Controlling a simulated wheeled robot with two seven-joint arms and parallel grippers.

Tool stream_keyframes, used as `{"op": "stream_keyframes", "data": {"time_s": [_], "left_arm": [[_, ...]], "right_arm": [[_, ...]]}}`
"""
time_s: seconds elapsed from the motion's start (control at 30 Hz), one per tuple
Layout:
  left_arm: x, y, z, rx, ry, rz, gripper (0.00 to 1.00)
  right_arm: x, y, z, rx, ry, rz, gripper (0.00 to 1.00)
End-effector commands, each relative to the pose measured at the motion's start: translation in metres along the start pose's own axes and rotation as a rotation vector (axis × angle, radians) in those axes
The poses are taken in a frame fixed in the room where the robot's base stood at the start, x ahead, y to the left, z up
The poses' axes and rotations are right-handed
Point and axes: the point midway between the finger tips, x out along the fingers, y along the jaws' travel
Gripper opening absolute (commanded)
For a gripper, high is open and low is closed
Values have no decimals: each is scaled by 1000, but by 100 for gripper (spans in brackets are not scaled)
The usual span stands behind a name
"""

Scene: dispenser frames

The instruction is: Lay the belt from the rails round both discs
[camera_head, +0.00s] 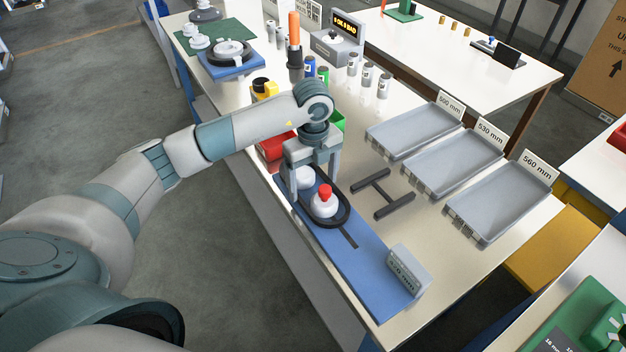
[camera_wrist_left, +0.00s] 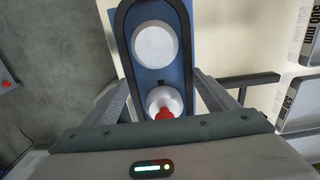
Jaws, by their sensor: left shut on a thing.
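The black belt (camera_head: 345,216) is a long loop that surrounds both white discs on the blue base plate (camera_head: 368,268); it also shows in the left wrist view (camera_wrist_left: 187,30). I cannot tell if it is seated on the discs or just above them. The near disc (camera_head: 322,209) has a red knob; the far disc (camera_head: 304,178) is plain and partly hidden by my gripper. My left gripper (camera_head: 308,178) points down over the plate, its two fingers on either side of the loop, shut on the belt. The dark rails (camera_head: 380,192) to the right are bare. My right gripper is out of view.
A sign (camera_head: 407,270) stands at the plate's near end. Grey trays labelled 500 mm (camera_head: 415,125), 530 mm (camera_head: 452,160) and 560 mm (camera_head: 500,203) stand right of the rails. A red bin (camera_head: 272,148) and a green bin (camera_head: 338,120) are close behind my gripper.

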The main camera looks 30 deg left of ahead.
Motion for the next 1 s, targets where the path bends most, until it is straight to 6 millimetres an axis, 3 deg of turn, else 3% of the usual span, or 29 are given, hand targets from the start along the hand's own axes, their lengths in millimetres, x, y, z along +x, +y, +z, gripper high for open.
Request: {"op": "stream_keyframes", "data": {"time_s": [0.43,0.47,0.53,1.0], "left_arm": [[2,0,0,0,0,0,55],[2,0,0,0,0,0,86],[2,0,0,0,0,0,100],[-9,-1,0,0,-1,-3,100]], "right_arm": [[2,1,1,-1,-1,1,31],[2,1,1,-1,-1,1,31],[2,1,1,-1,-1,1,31],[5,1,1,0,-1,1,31]]}}
